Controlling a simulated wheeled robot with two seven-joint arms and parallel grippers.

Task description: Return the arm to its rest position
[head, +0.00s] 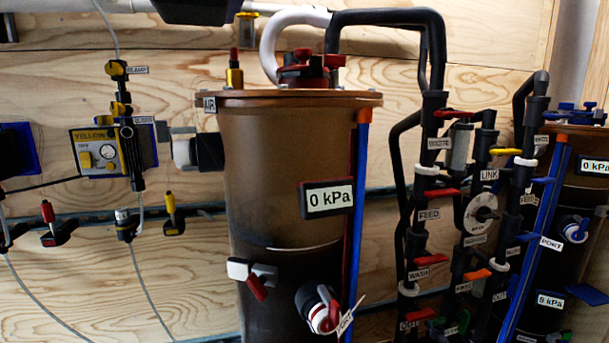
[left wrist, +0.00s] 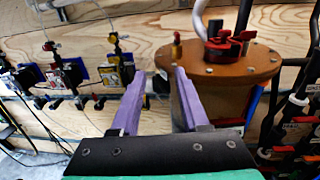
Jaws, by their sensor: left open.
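My left gripper (left wrist: 160,73) shows in the left wrist view, with two purple fingers spread apart and nothing between them. Beyond the fingertips is the brown tank's lid (left wrist: 215,68), with a brass fitting (left wrist: 176,47) near its left edge. The right finger overlaps the lid's left edge in the picture; I cannot tell the gap in depth. The head view shows the brown tank (head: 270,180) and its brass fitting (head: 234,74), but no gripper. My right gripper is in neither view.
A plywood wall (head: 60,270) stands behind. Black pipes (head: 428,130) with coloured valve handles rise right of the tank, beside a second, darker tank (head: 590,200). A yellow-faced control box (head: 98,152) and thin hoses hang at the left. Red cap fittings (head: 303,70) top the tank.

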